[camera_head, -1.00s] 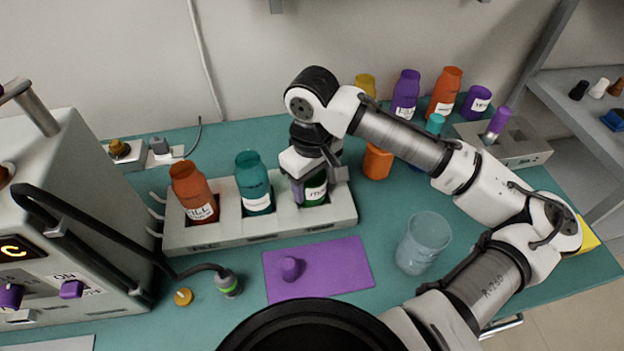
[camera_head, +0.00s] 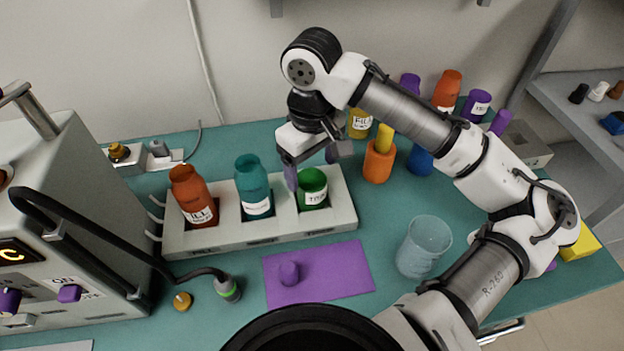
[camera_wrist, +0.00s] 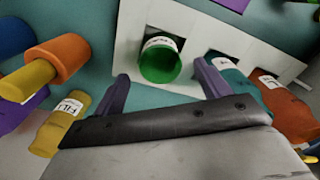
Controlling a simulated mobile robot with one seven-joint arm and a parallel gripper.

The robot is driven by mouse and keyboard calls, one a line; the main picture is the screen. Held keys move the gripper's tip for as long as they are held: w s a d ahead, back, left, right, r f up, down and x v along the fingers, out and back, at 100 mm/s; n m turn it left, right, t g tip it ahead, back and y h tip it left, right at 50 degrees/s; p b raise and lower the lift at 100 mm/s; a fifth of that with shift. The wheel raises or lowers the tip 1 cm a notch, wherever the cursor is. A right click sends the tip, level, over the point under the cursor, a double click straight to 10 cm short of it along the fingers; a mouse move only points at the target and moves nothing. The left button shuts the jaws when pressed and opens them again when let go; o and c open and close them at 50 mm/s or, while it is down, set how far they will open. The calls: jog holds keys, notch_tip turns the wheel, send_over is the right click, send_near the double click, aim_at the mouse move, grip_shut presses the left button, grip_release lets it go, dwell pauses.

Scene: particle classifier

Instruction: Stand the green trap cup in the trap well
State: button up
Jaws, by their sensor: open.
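The green trap cup (camera_head: 312,187) stands in the right-hand well of the white rack (camera_head: 342,217), beside the teal and red bottles. It looks upright, with its label facing front. In the wrist view the green cup (camera_wrist: 159,63) sits in a square opening of the rack, with its open mouth toward the camera. My gripper (camera_head: 311,175) is above and behind the cup. Its two purple fingers (camera_wrist: 165,88) are spread apart, with nothing held between them. The cup's lower part is hidden inside the well.
The teal bottle (camera_head: 253,180) and red bottle (camera_head: 192,192) stand in the other wells. A clear beaker (camera_head: 424,247) and a purple mat (camera_head: 340,271) lie in front. An orange holder (camera_head: 379,162) and yellow bottle (camera_head: 360,122) are behind right. The machine (camera_head: 80,180) stands at left.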

aim_at(312, 180)
notch_tip(312, 180, up, 6)
dwell(0.8)
